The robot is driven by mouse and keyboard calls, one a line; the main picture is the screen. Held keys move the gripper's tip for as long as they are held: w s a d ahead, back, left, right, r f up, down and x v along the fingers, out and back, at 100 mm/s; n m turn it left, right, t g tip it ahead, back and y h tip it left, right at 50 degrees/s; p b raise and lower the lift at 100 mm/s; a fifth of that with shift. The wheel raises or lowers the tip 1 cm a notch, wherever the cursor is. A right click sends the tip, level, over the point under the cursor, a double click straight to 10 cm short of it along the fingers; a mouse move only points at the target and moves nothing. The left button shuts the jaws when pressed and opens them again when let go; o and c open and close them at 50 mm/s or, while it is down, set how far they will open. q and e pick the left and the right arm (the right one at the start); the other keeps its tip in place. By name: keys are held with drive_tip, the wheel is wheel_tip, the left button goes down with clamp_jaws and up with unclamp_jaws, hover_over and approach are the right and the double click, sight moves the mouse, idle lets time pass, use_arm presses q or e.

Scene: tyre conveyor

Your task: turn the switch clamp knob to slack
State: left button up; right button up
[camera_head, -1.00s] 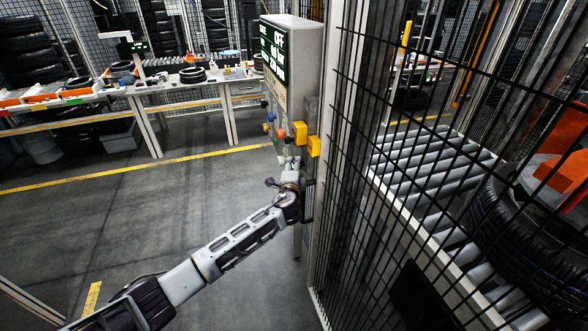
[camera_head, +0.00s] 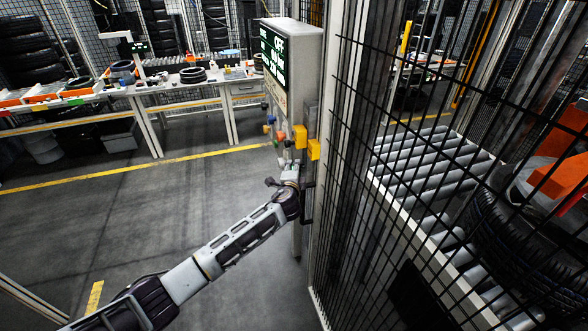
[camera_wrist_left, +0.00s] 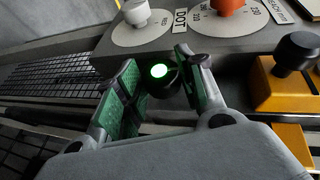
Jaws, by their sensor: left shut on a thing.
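The control box (camera_head: 292,60) with a lit screen stands on a post beside the mesh fence, with coloured knobs on its lower side. My left gripper (camera_head: 290,160) is at those knobs. In the left wrist view my left gripper (camera_wrist_left: 157,72) has its green-padded fingers on both sides of a dark round knob (camera_wrist_left: 171,85) with a lit green spot, and is shut on it. A white knob (camera_wrist_left: 136,12) and an orange knob (camera_wrist_left: 228,5) sit on round dials above it. I cannot read which label belongs to the held knob. My right gripper is not in view.
A black button (camera_wrist_left: 296,50) on a yellow block (camera_wrist_left: 277,92) is close right of my fingers. The mesh fence (camera_head: 375,150) rises right of the box, with a roller conveyor (camera_head: 425,165) and a tyre (camera_head: 525,250) behind it. The floor (camera_head: 110,220) at left is clear.

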use_arm(q)
drive_tip(key=shift+r+g+p, duration=0.2)
drive_tip(key=shift+g+p, duration=0.2)
drive_tip(key=shift+g, duration=0.1)
drive_tip(key=shift+w+g, duration=0.1)
drive_tip(key=shift+g, duration=0.2)
drive_tip(key=shift+w+r+n+g+h, duration=0.15)
drive_tip(key=shift+n+g+h, duration=0.15)
drive_tip(key=shift+g, duration=0.5)
drive_tip(key=shift+s+r+n+g+h, duration=0.15)
drive_tip(key=shift+n+g, duration=0.25)
drive_tip(key=shift+g, duration=0.4)
drive_tip(key=shift+w+a+g, duration=0.1)
drive_tip(key=shift+w+g, duration=0.05)
drive_tip(key=shift+g, duration=0.15)
drive_tip(key=o, duration=1)
drive_tip(key=shift+v, duration=6)
